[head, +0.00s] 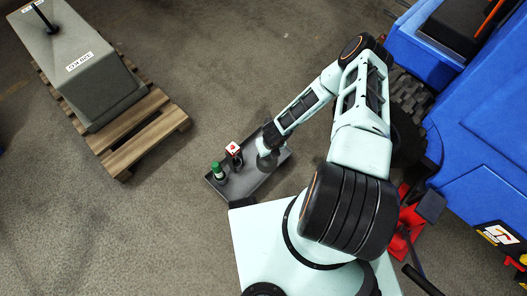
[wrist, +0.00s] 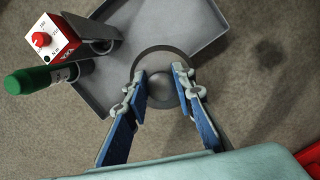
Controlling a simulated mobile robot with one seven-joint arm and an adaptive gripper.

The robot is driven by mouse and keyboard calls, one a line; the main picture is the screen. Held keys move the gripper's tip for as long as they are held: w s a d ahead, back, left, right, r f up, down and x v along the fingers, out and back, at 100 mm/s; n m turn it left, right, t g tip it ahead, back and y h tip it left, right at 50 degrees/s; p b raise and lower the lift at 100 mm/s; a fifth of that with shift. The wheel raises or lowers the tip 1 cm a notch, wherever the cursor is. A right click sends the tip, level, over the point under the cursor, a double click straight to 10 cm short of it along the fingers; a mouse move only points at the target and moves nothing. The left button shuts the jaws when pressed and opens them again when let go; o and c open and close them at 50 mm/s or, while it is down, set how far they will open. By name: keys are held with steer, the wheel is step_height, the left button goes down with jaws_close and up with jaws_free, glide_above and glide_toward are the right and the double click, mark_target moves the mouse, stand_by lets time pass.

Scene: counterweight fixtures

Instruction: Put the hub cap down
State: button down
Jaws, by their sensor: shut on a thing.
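The hub cap (wrist: 157,60) is a dark grey round disc with a rounded middle, seen from above in the wrist view. My gripper (wrist: 163,85) is shut on it, with a blue-padded finger on either side of the middle. In the head view my gripper (head: 267,150) is over the right part of a dark grey tray (head: 246,188), and the cap is largely hidden beneath it. In the wrist view the cap overlaps the edge of the tray (wrist: 205,18). I cannot tell whether it touches the tray.
A red-and-white box with a red knob (wrist: 72,38) and a green-capped cylinder (wrist: 27,80) stand at the tray's left. A grey counterweight block (head: 75,65) sits on a wooden pallet (head: 145,132). A blue vehicle (head: 480,140) is at right.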

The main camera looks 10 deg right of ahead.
steer(key=w+d+f+b, duration=0.3)
steer(key=w+f+b, duration=0.5)
steer(key=w, duration=0.4)
steer(key=shift+w+f, duration=0.35)
steer(key=shift+f, duration=0.3)
steer(key=shift+b, duration=0.3)
steer(key=b+x, duration=0.2)
steer(key=x, duration=0.1)
steer(key=shift+f+b, duration=0.35)
steer(key=shift+b, duration=0.05)
steer(key=c, duration=1.6)
jaws_free()
